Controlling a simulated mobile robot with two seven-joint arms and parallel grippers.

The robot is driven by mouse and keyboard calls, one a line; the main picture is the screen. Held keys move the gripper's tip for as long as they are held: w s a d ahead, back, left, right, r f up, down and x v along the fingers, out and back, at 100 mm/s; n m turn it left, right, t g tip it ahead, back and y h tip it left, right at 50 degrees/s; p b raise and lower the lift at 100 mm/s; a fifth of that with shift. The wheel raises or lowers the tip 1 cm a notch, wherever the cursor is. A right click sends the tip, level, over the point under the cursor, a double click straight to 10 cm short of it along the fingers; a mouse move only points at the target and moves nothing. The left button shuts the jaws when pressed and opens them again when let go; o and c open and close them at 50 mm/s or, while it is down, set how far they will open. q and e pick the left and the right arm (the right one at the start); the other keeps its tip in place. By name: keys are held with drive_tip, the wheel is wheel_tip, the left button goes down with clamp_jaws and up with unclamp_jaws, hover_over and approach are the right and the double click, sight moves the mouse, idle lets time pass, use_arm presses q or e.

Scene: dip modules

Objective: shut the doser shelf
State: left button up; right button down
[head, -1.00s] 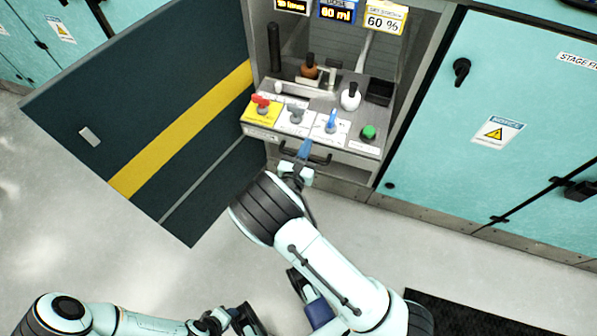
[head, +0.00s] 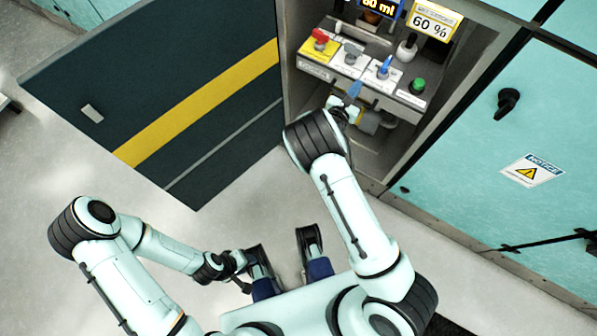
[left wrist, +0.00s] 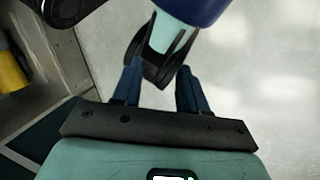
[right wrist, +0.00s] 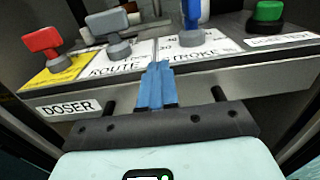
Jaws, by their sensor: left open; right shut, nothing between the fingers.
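The doser shelf (head: 340,80) sits in the open cabinet at the upper right of the head view, and its grey front with the DOSER label (right wrist: 69,108) fills the right wrist view. It carries a red, a grey and a blue control and a green button. My right gripper (head: 352,92) is shut and empty, its blue fingertips (right wrist: 157,85) at the shelf front between two black handle posts; contact is unclear. I cannot tell whether the shelf is fully in. My left gripper (left wrist: 157,88) is open and empty, low over the floor, away from the shelf.
The dark cabinet door (head: 140,100) with a yellow stripe stands wide open to the left. Teal cabinets (head: 520,110) line the right side. The grey floor (head: 60,180) is clear at the left.

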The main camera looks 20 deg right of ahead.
sight(366, 72)
drive_tip(key=b+x, duration=0.1)
drive_tip(key=x, duration=0.6)
drive_tip(key=shift+w+d, duration=0.1)
use_arm(q)
drive_tip(key=shift+w+a+f+t, duration=0.2)
drive_tip(key=shift+w+a+f, duration=0.1)
drive_tip(key=shift+w+f, duration=0.2)
drive_tip(key=shift+w+a+f+t, duration=0.25)
drive_tip(key=shift+w+f, duration=0.1)
drive_tip(key=shift+w, duration=0.15)
use_arm(e)
drive_tip(key=shift+r, duration=0.2)
drive_tip(key=shift+d+r, duration=0.15)
use_arm(q)
drive_tip(key=shift+s, duration=0.1)
